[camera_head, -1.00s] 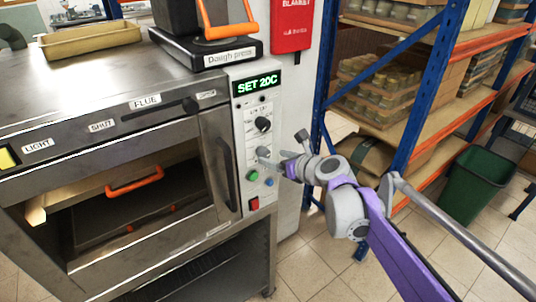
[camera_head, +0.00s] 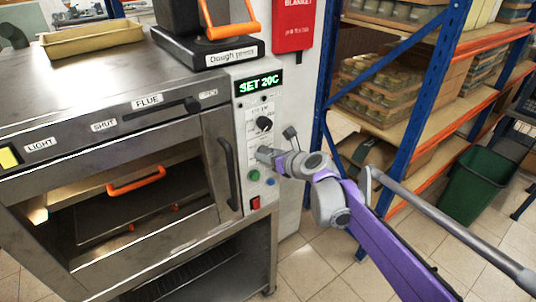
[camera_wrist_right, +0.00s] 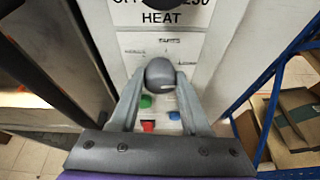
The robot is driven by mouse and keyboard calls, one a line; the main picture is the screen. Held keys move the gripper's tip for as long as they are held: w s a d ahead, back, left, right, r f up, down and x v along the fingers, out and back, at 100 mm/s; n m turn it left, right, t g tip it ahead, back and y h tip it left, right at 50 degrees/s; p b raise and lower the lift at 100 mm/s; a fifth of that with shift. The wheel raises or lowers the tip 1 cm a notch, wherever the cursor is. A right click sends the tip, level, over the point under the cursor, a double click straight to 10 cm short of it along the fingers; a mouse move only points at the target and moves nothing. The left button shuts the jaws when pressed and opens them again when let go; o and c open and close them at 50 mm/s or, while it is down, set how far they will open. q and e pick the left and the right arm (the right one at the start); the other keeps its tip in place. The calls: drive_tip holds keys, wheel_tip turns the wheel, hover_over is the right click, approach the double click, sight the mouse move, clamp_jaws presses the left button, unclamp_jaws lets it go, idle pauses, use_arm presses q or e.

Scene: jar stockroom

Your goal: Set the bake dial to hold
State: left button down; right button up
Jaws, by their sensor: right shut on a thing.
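The oven's control panel (camera_head: 243,123) has a lit green display (camera_head: 258,84) reading "SET 20C". A black dial (camera_head: 264,123) sits below it; its lower label in the right wrist view reads "HEAT". Below is a round grey knob (camera_wrist_right: 160,73), with small print above it that seems to read "TARTS" and blurred words to either side. Which word it points at I cannot tell. My right gripper (camera_wrist_right: 160,84) is shut on this knob, one finger on each side; it also shows in the head view (camera_head: 264,156), hiding most of the knob. My left gripper is not in view.
Green (camera_head: 253,175) and blue (camera_head: 270,182) buttons and a red switch (camera_head: 254,202) sit close below the knob. The oven door handle (camera_head: 227,172) is just left of the panel. A blue-posted shelf rack (camera_head: 425,100) and a green bin (camera_head: 474,185) stand right.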

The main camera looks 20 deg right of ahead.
clamp_jaws()
